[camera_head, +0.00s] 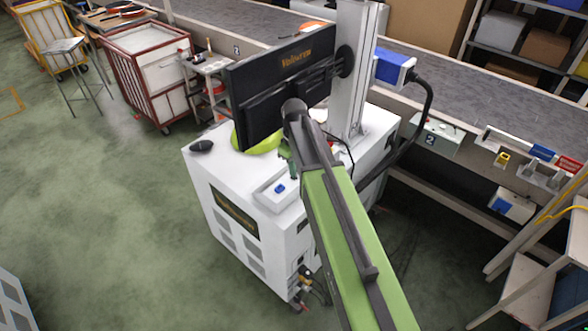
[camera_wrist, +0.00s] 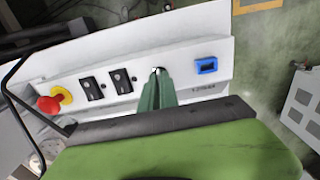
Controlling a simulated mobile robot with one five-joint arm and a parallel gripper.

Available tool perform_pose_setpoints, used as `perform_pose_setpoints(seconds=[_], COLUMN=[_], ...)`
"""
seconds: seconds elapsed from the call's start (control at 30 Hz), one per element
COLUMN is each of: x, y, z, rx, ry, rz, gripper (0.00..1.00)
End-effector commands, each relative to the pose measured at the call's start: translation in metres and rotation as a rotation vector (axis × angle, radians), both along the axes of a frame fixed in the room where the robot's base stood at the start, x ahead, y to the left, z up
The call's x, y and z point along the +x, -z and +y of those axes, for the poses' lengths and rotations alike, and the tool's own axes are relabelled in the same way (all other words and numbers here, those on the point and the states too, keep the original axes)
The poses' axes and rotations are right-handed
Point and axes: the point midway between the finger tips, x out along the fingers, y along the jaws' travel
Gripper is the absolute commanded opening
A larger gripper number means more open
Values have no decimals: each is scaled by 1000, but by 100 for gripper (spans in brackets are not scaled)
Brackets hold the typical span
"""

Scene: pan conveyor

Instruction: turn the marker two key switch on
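In the wrist view a white control panel (camera_wrist: 125,60) carries a small metallic part (camera_wrist: 157,70), which looks like a key switch. My gripper (camera_wrist: 158,80) has its green fingertips close together at that part and mostly hides it. I cannot tell whether they grip it or only stand around it. In the head view my gripper (camera_head: 286,152) is at the white machine's panel (camera_head: 272,198), mostly behind my arm. A marker reading 2 (camera_head: 430,140) is on a grey box (camera_head: 442,127) at the conveyor's side. Another 2 marker (camera_head: 236,50) is further back. No marker number is legible on the gripped panel.
Left of my fingers are two black switches (camera_wrist: 92,88) (camera_wrist: 121,80) and a red button (camera_wrist: 48,104); right is a blue-framed display (camera_wrist: 207,66). A black monitor (camera_head: 285,85) and a column (camera_head: 352,80) stand close by.

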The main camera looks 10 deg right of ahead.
Motion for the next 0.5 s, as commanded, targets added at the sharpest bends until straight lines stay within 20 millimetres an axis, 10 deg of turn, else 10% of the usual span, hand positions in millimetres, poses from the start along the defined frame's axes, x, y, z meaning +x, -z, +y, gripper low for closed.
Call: perform_pose_setpoints(seconds=[0.5], x=[-1], y=[0], z=[0], rx=[1], ry=[167], rz=[2], gripper=[0])
